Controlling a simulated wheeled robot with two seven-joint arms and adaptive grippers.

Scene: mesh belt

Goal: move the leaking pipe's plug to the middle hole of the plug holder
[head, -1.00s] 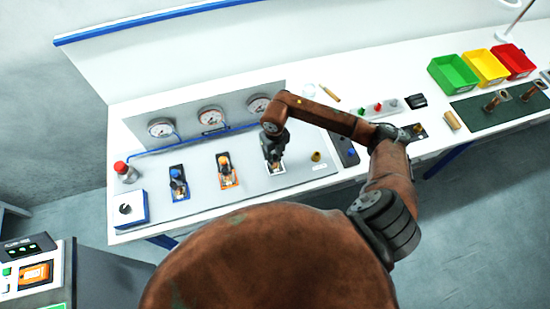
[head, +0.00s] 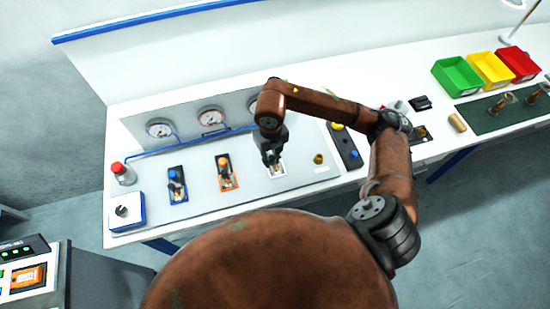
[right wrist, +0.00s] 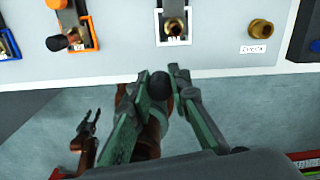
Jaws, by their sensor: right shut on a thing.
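My right gripper (head: 271,160) is shut on a plug, whose dark round end (right wrist: 159,85) shows between the fingertips in the right wrist view. The rest of the plug is hidden. The gripper is above the panel, over the white-framed pipe (head: 277,172). In the right wrist view this pipe's brass end (right wrist: 174,28) is open and apart from the fingers. The plug holder (head: 345,141) looks to be the dark strip right of the panel, with a yellow and a blue knob and a bare middle. My left gripper (right wrist: 88,117) hangs low in the right wrist view, fingers apart and empty.
Orange-framed (head: 225,172) and blue-framed (head: 177,184) pipes stand left on the panel. A brass fitting (head: 319,158) stands between the white-framed pipe and the holder. Gauges (head: 159,129) line the back. Green, yellow and red bins (head: 457,78) stand far right.

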